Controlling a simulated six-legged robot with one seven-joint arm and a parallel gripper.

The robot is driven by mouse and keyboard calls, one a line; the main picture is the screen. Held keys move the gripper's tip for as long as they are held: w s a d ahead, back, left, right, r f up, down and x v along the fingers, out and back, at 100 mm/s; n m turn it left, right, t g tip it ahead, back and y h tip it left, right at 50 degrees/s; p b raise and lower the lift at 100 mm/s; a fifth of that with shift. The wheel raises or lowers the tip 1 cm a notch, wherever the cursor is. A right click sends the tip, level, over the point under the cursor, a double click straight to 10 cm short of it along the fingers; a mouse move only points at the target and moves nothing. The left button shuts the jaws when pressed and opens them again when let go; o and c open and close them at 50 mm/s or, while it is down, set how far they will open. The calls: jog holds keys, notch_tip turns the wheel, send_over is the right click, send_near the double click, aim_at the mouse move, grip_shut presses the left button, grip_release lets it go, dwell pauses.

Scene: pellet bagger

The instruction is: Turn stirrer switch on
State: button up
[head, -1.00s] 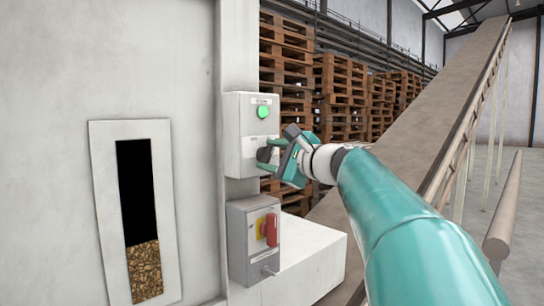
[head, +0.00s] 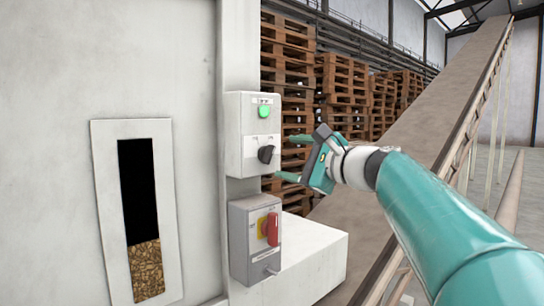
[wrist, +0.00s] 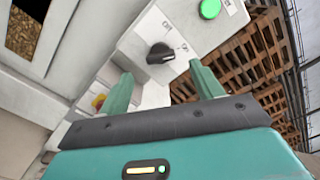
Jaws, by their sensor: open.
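The stirrer switch appears to be the black rotary knob (head: 266,154) on the upper grey-white box (head: 248,166), below a lit green lamp (head: 264,111). My gripper (head: 288,157) is open and stands to the right of the box. Its two teal fingers are apart, with nothing between them, and the knob shows clear of them. In the wrist view the gripper (wrist: 162,88) has a gap between its fingertips and the knob.
A lower grey box (head: 240,270) with a red handle (head: 271,229) on a yellow plate is just below. A white ledge (head: 315,260) juts out beneath. Pallet stacks (head: 335,90) and a sloping conveyor (head: 420,130) stand behind. A window (head: 145,265) shows pellets at left.

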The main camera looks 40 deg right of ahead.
jog(key=s, duration=0.7)
jog(key=shift+s, duration=0.25)
jog(key=shift+f, duration=0.1)
jog(key=w+a+f+n+g+y, duration=0.2)
jog(key=a+f+n+g, duration=0.25)
jog(key=a+f, duration=0.5)
jog(key=w+a+f+n+g+y, duration=0.1)
jog(key=w+a+f+n+g, duration=0.2)
jog(key=a+f+n, duration=0.45)
jog(key=s+a+f+n+g+h, duration=0.1)
jog(key=s+a+f+n, duration=0.3)
jog(key=f, duration=0.6)
jog(key=s+a+f+n+g+h, duration=0.2)
jog(key=s+a+f+n+g, duration=0.2)
jog(key=a+f+n, duration=0.3)
notch_tip(320, 180, down, 3)
jog(key=a, duration=0.3)
jog(key=shift+r+n+h, duration=0.15)
jog(key=shift+n+h, duration=0.15)
jog(key=shift+n, duration=0.1)
